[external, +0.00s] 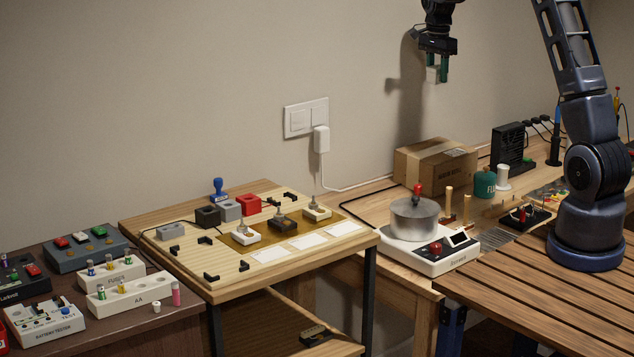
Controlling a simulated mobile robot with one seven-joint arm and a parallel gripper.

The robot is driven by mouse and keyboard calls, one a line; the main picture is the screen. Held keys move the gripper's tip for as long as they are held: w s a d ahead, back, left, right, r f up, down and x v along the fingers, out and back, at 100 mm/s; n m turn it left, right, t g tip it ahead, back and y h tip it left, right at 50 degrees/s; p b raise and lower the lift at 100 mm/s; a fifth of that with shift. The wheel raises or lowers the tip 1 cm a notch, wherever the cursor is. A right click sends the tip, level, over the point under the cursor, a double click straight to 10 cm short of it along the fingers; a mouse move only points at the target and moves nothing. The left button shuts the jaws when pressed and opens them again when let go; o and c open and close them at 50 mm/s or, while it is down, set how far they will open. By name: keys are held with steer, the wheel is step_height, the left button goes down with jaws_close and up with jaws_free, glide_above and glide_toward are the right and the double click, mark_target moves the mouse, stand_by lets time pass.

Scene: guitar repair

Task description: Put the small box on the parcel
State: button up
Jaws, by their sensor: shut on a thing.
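The parcel is a brown cardboard box (407,172) with tape across its top, standing against the wall on the wooden bench in the external view. My gripper (438,72) points down, high above the parcel. It is shut on a small whitish box (432,76), which shows partly between the green fingers. A wide gap of air separates the small box from the parcel top. The small box's far side is hidden by the fingers.
A metal pot (414,222) on a white scale (432,256) stands in front of the parcel. A green tin (485,185) and a black device (509,146) are to its right. A wall plug (321,139) with a cable is to its left.

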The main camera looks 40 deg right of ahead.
mark_target(437, 149)
steer(key=shift+s+d, duration=0.15)
steer(key=shift+d, duration=0.2)
step_height(437, 149, down, 20)
steer(key=shift+r, duration=0.1)
stand_by(0.4)
steer(key=o, duration=1)
